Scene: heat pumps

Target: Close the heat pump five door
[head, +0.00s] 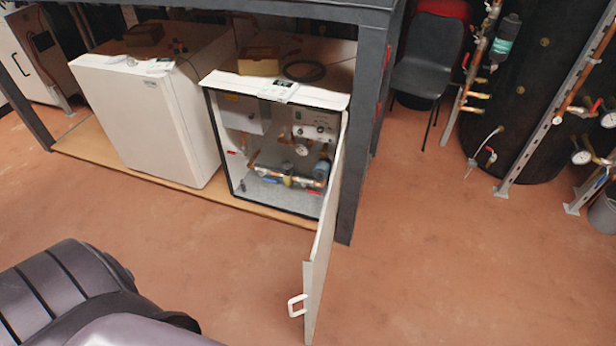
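A heat pump cabinet (222,150) stands open under the grey frame in the middle of the head view. Its inside shows copper pipes, a gauge and a control panel. Its white door (325,230) is hinged on the right side and swung wide open toward me, seen nearly edge-on. A white handle (297,305) sits near the door's free edge, low in the view. Neither gripper is in view. Part of my own body shows at the bottom left, apart from the door. No number on the cabinet is readable.
A closed white heat pump (140,125) stands to the left. A grey frame post (362,130) rises just right of the open cabinet. A black chair (428,60) and a dark tank (525,110) with pipes are at the back right. The reddish floor (430,260) right of the door is clear.

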